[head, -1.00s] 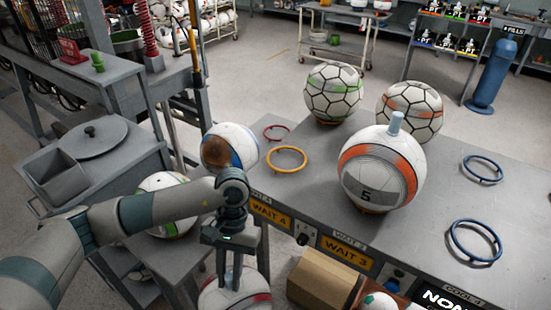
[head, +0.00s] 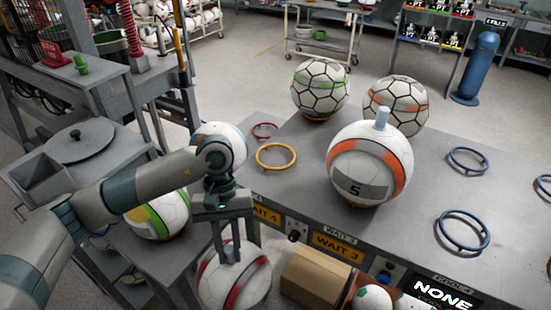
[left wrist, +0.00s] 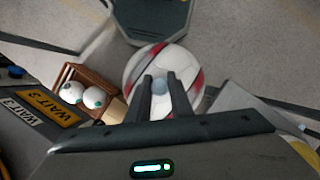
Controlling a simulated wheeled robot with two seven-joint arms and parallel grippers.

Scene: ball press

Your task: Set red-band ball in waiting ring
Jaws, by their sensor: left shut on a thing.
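The red-band ball (head: 255,288), white with dark red bands, hangs from my left gripper (head: 229,256) in front of the bench's near edge. In the left wrist view the ball (left wrist: 143,65) sits between the two fingers (left wrist: 161,82), which are shut on its pale blue top knob. An empty yellow ring (head: 263,164) lies on the bench behind the WAIT 4 label (head: 267,213), up and right of the gripper. A small red ring (head: 265,131) lies behind it. My right gripper is not in view.
A ball with an orange band and a 5 (head: 345,165) stands behind the WAIT 3 label (head: 338,247). Two more balls stand behind it. Blue rings (head: 464,246) at right are empty. A cardboard box (head: 316,279) is near the held ball. My arm partly hides another ball (head: 236,140).

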